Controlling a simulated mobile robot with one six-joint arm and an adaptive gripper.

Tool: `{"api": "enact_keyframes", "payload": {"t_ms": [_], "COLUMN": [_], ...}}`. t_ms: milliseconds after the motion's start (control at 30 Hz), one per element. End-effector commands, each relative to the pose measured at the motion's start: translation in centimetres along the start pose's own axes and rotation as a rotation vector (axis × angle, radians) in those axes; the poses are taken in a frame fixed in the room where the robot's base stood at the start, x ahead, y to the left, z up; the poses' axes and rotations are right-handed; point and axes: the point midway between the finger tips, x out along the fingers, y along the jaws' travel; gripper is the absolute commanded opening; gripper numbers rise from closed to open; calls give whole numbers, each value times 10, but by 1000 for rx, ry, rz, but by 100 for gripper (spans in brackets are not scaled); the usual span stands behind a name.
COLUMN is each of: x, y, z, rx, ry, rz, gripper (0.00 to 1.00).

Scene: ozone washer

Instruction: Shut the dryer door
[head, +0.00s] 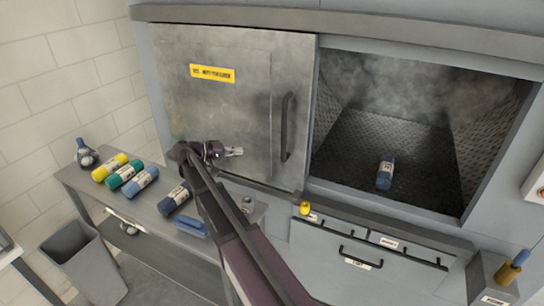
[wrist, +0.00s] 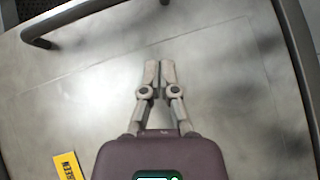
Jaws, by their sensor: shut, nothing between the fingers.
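The dryer door (head: 225,115) is a grey metal panel with a yellow label and a dark vertical handle (head: 287,127) near its right edge. It covers the left part of the machine front. The dark chamber (head: 400,125) to its right stands open, with a blue labelled bottle (head: 385,175) inside. My gripper (head: 238,152) is shut and empty in front of the door, left of the handle. In the wrist view the shut fingers (wrist: 159,68) point over the door surface (wrist: 225,75); the handle (wrist: 95,15) is at the top left. I cannot tell whether the fingertips touch the door.
A grey side table (head: 85,185) at the left bears several coloured bottles, a blue brush (head: 191,227) and a small flask (head: 86,154). A grey bin (head: 85,262) stands below it. Drawers (head: 365,262) and a yellow knob (head: 305,208) sit under the chamber.

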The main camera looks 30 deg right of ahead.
Motion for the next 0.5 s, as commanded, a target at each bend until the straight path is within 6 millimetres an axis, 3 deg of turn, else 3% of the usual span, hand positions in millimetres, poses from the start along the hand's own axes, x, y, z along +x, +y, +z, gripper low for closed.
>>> {"api": "enact_keyframes", "payload": {"t_ms": [267,500], "x": [9,35], "y": [-1,-1], "z": [1,1], "rx": [0,0], "ry": [-1,-2], "rz": [-1,-1], "gripper": [0,0]}}
